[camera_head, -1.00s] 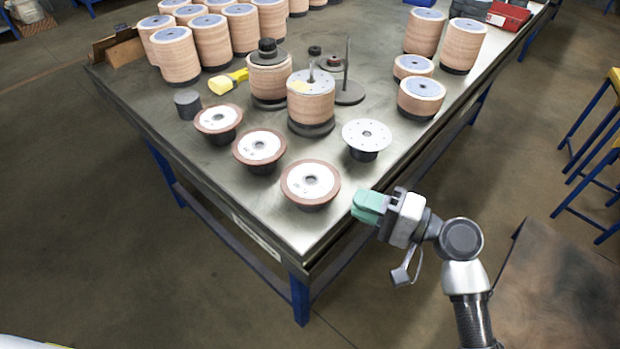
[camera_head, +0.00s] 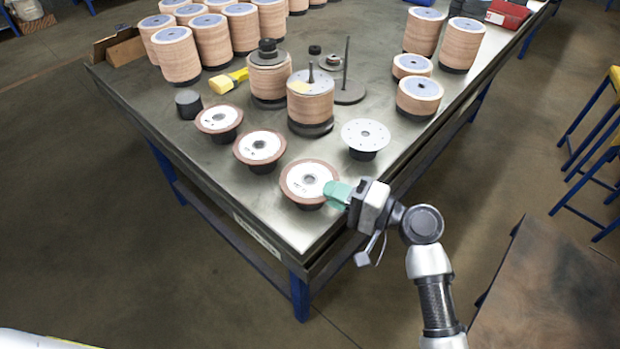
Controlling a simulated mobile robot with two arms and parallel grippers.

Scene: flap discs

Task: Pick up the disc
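Several flap discs with brown rims and white centres sit on black stands along the table's front. The nearest disc (camera_head: 305,179) is close to the table's near corner. A second disc (camera_head: 259,147) and a third disc (camera_head: 218,117) stand behind it to the left. My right gripper (camera_head: 336,194), with green fingers, is at the right edge of the nearest disc. The fingers overlap the rim in the view, and I cannot tell whether they touch it or how far apart they are. My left gripper is not in view.
A bare white plate (camera_head: 365,134) on a black stand is behind the gripper. Stacks of discs (camera_head: 310,96) and a thin upright rod (camera_head: 346,65) stand further back, with a yellow brush (camera_head: 228,81) at left. The metal table (camera_head: 225,183) has a bare front edge.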

